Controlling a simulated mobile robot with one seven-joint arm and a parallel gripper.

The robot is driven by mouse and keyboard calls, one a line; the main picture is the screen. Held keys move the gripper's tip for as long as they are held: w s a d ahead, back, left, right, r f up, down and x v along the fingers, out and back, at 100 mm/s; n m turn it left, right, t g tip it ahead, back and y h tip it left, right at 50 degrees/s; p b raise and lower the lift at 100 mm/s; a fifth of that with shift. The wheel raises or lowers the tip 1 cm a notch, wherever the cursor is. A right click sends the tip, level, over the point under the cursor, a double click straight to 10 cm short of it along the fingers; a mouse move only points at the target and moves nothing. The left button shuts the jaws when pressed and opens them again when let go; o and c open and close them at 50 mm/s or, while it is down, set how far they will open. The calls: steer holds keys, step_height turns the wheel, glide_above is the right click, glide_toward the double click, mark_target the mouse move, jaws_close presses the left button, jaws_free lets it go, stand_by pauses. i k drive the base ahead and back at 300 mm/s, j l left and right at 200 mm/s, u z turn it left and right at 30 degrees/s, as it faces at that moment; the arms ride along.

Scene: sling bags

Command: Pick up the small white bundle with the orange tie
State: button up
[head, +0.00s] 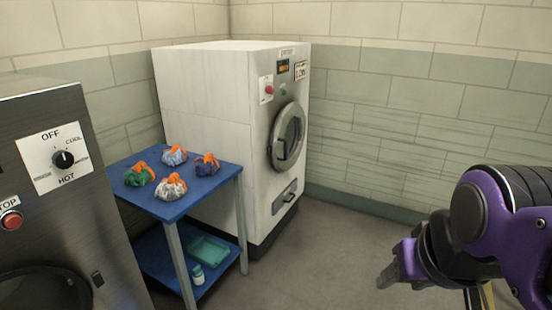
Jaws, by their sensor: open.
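The small white bundle with the orange tie (171,188) sits at the front of the blue table top (160,209). My gripper (392,272) is at the lower right, seen from the side, far from the table and apart from every bundle. It is open, and nothing shows in it. Part of it is hidden by my purple arm.
A green bundle (138,175), a pale blue bundle (174,155) and a dark blue bundle (206,167) share the table top. A teal tray (208,251) and a small bottle (198,275) are on the lower shelf. A steel machine (100,180) and a white washer (215,110) flank the table.

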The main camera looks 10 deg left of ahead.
mark_target(171, 189)
steer(key=i+l+u, duration=0.2)
steer(key=i, duration=0.3)
steer(key=i+l+u, duration=0.15)
steer(key=i, duration=0.35)
steer(key=i+j+u, duration=0.1)
steer(key=i+u, duration=0.35)
steer(key=u, duration=0.25)
steer(key=i+u, duration=0.35)
steer(key=k, duration=0.1)
